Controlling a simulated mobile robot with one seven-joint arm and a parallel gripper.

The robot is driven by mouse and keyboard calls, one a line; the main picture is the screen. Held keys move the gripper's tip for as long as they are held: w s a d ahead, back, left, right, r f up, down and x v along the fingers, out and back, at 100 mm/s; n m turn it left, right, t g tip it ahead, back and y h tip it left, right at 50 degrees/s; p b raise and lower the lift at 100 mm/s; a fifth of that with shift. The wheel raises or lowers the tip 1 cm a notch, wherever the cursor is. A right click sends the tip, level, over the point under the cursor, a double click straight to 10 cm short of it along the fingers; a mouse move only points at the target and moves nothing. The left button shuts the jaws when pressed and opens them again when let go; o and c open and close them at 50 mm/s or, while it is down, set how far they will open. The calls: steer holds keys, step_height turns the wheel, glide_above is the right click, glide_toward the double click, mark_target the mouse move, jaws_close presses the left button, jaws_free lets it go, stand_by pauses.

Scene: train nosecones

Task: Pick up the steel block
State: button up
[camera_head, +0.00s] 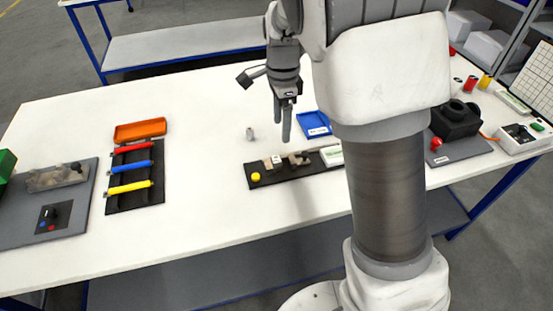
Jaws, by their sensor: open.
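A small grey metallic piece (250,134), which looks like the steel block, stands alone on the white table (215,205). It is too small in the picture to make out its exact shape. My gripper (281,127) points down above the table, to the right of this piece and apart from it. Its two fingers are open with nothing visible between them. A black board (268,181) with a yellow button (256,177) and small light and brownish parts (298,159) lies below the gripper in the picture.
A blue tray (312,124) lies right of the gripper, partly behind my arm. At left are an orange tray (140,130) and a black mat (136,200) with red, blue and yellow tools. A black device (455,119) stands at right. The table around the grey piece is clear.

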glide_above(279, 158)
steer(key=f, duration=0.8)
steer(key=shift+s+d+b, duration=0.25)
steer(key=shift+s+b, duration=0.05)
steer(key=shift+b, duration=0.05)
steer(key=shift+w+a+f+b, duration=0.1)
steer(key=shift+a+f+b, duration=0.05)
steer(key=shift+f, duration=1.25)
steer(key=shift+w+a+f+b, duration=0.1)
steer(key=shift+f+b, duration=0.05)
steer(key=shift+f, duration=1.2)
jaws_close()
steer(key=shift+r, duration=0.1)
